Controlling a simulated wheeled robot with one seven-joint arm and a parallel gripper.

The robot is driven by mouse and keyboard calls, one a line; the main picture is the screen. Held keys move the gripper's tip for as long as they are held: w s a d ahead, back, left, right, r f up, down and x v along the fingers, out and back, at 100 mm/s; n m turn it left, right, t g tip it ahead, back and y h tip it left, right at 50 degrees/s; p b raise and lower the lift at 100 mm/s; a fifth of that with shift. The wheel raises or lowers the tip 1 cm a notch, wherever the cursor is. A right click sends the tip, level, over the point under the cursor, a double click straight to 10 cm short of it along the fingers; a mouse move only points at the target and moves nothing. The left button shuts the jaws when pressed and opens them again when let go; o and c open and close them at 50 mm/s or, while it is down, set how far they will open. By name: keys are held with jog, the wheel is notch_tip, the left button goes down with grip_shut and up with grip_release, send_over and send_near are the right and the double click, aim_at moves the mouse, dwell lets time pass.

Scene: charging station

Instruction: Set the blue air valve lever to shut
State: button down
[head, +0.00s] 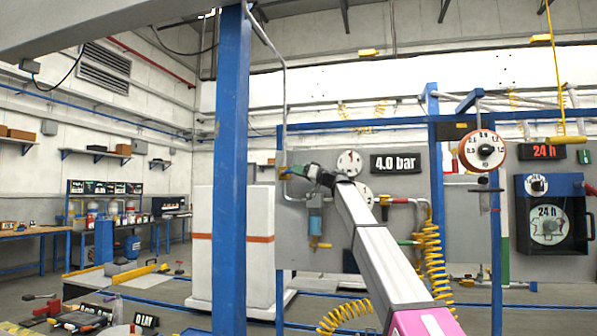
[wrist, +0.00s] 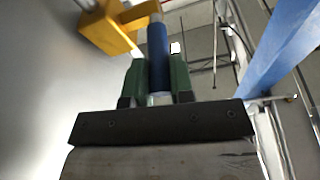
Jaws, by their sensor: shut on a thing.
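The blue air valve lever (wrist: 158,45) shows in the wrist view as a dark blue cylinder between the two green fingers. My gripper (wrist: 158,80) is shut on it. A yellow valve body (wrist: 108,27) sits just to the left of the lever in the wrist view. In the head view my gripper (head: 291,172) is at the left edge of the grey panel, at the upper pipe, and largely hides the lever. I cannot tell the lever's setting from these views.
The grey panel (head: 330,258) carries gauges, a 4.0 bar sign (head: 395,163) and a blue filter unit (head: 315,222) below my gripper. A blue post (head: 231,180) stands to the left. A yellow coiled hose (head: 433,255) hangs right of my arm.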

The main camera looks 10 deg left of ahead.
jog(key=c, duration=1)
grip_release()
notch_tip(320, 180, up, 4)
jog(key=shift+s+a+r, duration=0.1)
jog(key=shift+r, duration=0.15)
jog(key=s+a+r, duration=0.6)
jog(key=s, duration=0.3)
jog(key=shift+s+r, duration=0.2)
jog(key=shift+s, duration=0.1)
jog(key=shift+a, duration=0.1)
